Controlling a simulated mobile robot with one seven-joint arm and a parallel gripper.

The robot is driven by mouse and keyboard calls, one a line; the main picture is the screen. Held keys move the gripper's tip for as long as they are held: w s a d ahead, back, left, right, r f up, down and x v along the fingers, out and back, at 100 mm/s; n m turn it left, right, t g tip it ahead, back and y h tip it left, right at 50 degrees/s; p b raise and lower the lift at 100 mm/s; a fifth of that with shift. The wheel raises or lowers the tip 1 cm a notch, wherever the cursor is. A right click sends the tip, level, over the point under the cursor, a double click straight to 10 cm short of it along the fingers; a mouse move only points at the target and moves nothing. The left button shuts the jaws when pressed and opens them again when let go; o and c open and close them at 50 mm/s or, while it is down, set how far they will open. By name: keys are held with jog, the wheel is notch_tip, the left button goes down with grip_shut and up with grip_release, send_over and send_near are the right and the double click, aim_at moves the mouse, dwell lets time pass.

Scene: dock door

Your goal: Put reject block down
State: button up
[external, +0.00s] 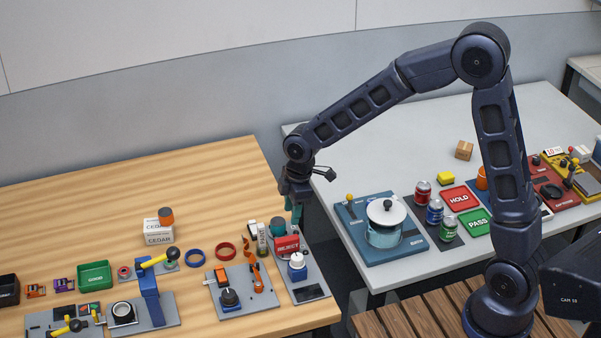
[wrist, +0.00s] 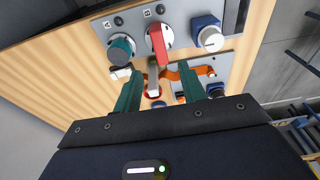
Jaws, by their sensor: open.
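In the wrist view a red bar (wrist: 158,42), which looks like the same block, shows over a white round spot on the panel, beyond my fingertips. My gripper (external: 295,218) points down just above and behind the block. In the wrist view its teal fingers (wrist: 160,72) are apart, with no object clearly held between them. Contact with the block cannot be told.
Small upright items (external: 262,238) stand left of the panel, near red (external: 225,249) and blue (external: 195,258) rings and a grey board with orange parts (external: 240,290). A grey table across a gap holds a pot (external: 385,222), cans and HOLD (external: 459,198) and PASS (external: 477,222) pads.

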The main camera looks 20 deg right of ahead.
jog(key=shift+r, duration=0.5)
jog(key=shift+d, duration=0.1)
jog(key=s+d+r+m+t, duration=0.1)
jog(key=d+r+m, duration=0.2)
jog(key=d+r, duration=0.35)
jog(key=s+d+r+m+t, duration=0.1)
jog(key=d+r+m, duration=0.2)
jog(key=d, duration=0.7)
jog(key=d+r+m+t, duration=0.1)
jog(key=d+r+m, duration=0.1)
jog(key=d+r, duration=0.45)
jog(key=s+d+r+m+t+h, duration=0.1)
jog(key=s+d+r+m, duration=0.2)
jog(key=s+d+m, duration=0.7)
jog(key=s+d, duration=0.6)
jog(key=d, duration=0.4)
jog(key=shift+s+t+h, duration=0.3)
